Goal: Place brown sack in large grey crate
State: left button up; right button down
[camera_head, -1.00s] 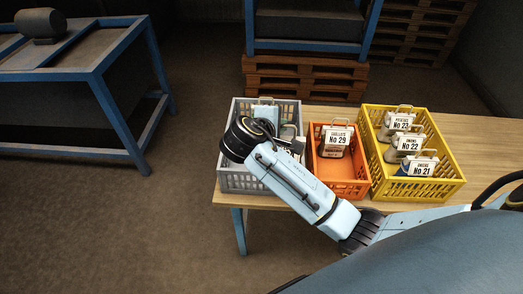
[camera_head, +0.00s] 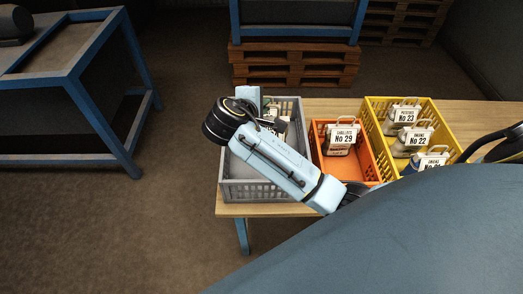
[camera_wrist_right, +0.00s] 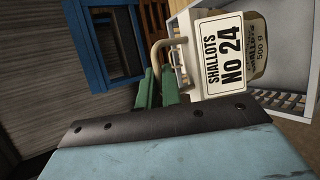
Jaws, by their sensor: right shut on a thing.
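The large grey crate (camera_head: 257,190) stands at the left end of the wooden table. My right arm reaches across it, and my right gripper (camera_wrist_right: 161,88) is shut on the wire handle of a sack tagged "SHALLOTS No 24" (camera_wrist_right: 255,55). The sack's visible cloth looks brownish-beige, with "SHALLOTS 500 g" printed on it. In the head view my wrist hides most of the gripper and sack, and I cannot tell whether the sack touches the crate. The grey crate's pale wall also shows at the right of the right wrist view (camera_wrist_right: 290,102). My left gripper is out of view.
An orange crate (camera_head: 347,172) with a "No 29" sack (camera_head: 340,141) stands right of the grey one. A yellow crate (camera_head: 373,128) with several tagged sacks is further right. A blue-framed bench (camera_head: 85,105) stands left; pallets (camera_head: 295,70) are behind. Floor between is clear.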

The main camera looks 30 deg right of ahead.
jog(key=shift+w+f, duration=0.2)
jog(key=shift+f, duration=0.25)
jog(key=shift+f+b, duration=0.25)
jog(key=shift+b, duration=0.15)
jog(key=shift+s+f+b, duration=0.35)
jog(key=shift+f, duration=0.1)
jog(key=shift+w+f+b, duration=0.1)
jog(key=shift+f+b, duration=0.7)
jog(key=shift+f, duration=0.15)
notch_tip(320, 180, down, 3)
jog(key=shift+r+b, duration=0.15)
jog(key=shift+b, duration=1.05)
notch_tip(320, 180, down, 6)
jog(key=shift+r, duration=0.1)
jog(key=shift+f, duration=2.1)
